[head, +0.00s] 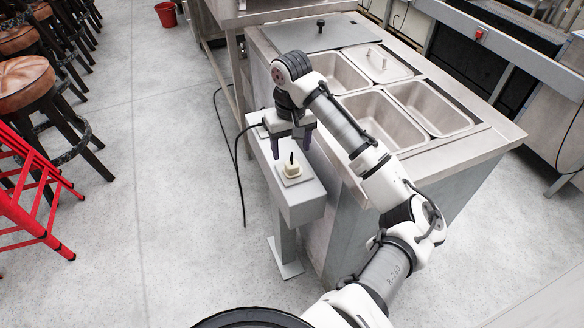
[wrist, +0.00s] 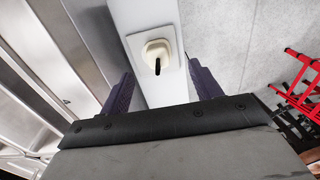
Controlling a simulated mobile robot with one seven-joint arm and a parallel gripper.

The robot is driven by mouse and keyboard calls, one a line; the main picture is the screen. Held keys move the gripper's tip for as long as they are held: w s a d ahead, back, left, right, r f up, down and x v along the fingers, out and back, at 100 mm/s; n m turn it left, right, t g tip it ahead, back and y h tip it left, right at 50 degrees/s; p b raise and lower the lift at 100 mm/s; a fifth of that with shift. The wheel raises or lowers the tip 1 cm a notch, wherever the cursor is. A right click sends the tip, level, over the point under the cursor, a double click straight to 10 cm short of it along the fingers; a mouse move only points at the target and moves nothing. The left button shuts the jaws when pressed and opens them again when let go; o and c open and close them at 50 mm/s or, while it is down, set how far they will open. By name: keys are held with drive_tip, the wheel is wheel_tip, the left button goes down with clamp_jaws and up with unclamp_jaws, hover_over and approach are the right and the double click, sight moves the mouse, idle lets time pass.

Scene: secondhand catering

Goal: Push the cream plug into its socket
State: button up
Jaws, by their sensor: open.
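The cream plug (head: 291,168) stands on a pale square socket plate (head: 300,181) near the front end of a narrow grey stand. A short black stub sticks up from its top. The plug also shows in the wrist view (wrist: 158,49), on its plate (wrist: 134,44). I cannot tell how deep the plug sits in the socket. My gripper (head: 292,147) is open and empty, fingers pointing down, above the stand and a little behind the plug. In the wrist view my gripper (wrist: 162,90) has its purple fingers apart, with the plug ahead between their lines.
The narrow stand (head: 310,203) is beside a steel counter (head: 475,140) with several sunken pans. A black cable (head: 240,185) hangs on the stand's left side. A red folding chair or ladder (head: 35,205) and bar stools (head: 30,82) are at left. The floor between is clear.

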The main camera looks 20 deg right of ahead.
sight(292, 164)
drive_tip(key=shift+f, duration=1)
drive_tip(key=shift+w+d+f+p, duration=0.1)
drive_tip(key=shift+f+p, duration=0.3)
drive_tip(key=shift+f, duration=0.9)
drive_tip(key=shift+w+d+f+p, duration=0.1)
drive_tip(key=shift+f+p, duration=0.3)
drive_tip(key=shift+f, duration=0.9)
drive_tip(key=shift+c, duration=0.2)
drive_tip(key=c, duration=1.1)
drive_tip(key=shift+o, duration=0.2)
wheel_tip(292, 164, up, 20)
drive_tip(key=b, duration=0.1)
